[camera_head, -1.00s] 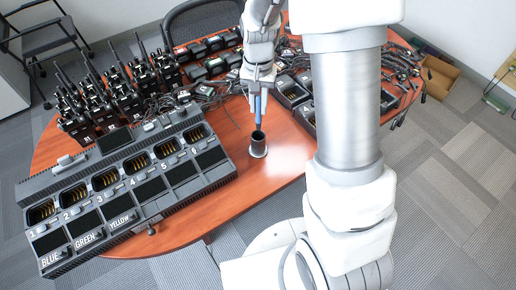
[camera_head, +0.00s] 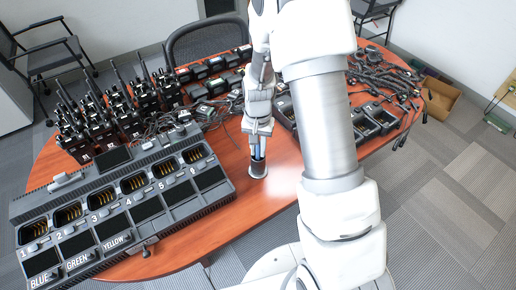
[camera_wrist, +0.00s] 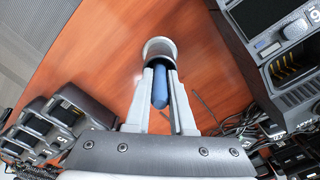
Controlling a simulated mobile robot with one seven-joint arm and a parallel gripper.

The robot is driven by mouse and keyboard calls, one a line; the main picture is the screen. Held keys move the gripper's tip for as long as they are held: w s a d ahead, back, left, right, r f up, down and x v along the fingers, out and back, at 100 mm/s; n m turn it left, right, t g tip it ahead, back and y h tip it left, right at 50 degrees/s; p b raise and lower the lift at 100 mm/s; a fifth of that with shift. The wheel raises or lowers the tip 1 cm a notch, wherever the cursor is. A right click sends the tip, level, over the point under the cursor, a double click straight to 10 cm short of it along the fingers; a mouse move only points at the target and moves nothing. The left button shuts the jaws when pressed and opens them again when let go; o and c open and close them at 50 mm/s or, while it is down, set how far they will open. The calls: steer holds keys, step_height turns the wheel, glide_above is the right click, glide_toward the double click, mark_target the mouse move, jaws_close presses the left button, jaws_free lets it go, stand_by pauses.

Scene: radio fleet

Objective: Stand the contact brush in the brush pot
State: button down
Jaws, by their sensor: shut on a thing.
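My gripper (camera_head: 258,146) is directly above the pot, pointing down. Its fingers (camera_wrist: 160,76) are shut on the contact brush (camera_wrist: 160,90), whose blue handle shows between them. The brush is about upright over the pot, and its lower end seems to be inside the mouth. How deep it sits is hidden.
A large multi-bay charger (camera_head: 125,208) stands left of the pot. Several radios (camera_head: 115,105) stand behind it. Loose cables (camera_head: 215,110) lie behind the pot, and smaller chargers (camera_head: 372,121) stand to the right. Bare table (camera_head: 225,215) lies in front of the pot.

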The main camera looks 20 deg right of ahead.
steer(key=shift+f, duration=0.15)
steer(key=c, duration=0.8)
jaws_free()
steer(key=shift+o, duration=0.2)
step_height(320, 180, up, 13)
steer(key=shift+f+p, duration=0.15)
steer(key=shift+p, duration=0.45)
steer(key=s+r+n+t, duration=0.25)
steer(key=s+r, duration=0.55)
steer(key=r, duration=0.4)
steer(key=s+r+n+t, duration=0.3)
steer(key=s+r, duration=0.3)
steer(key=s, duration=0.6)
steer(key=shift+s, duration=0.2)
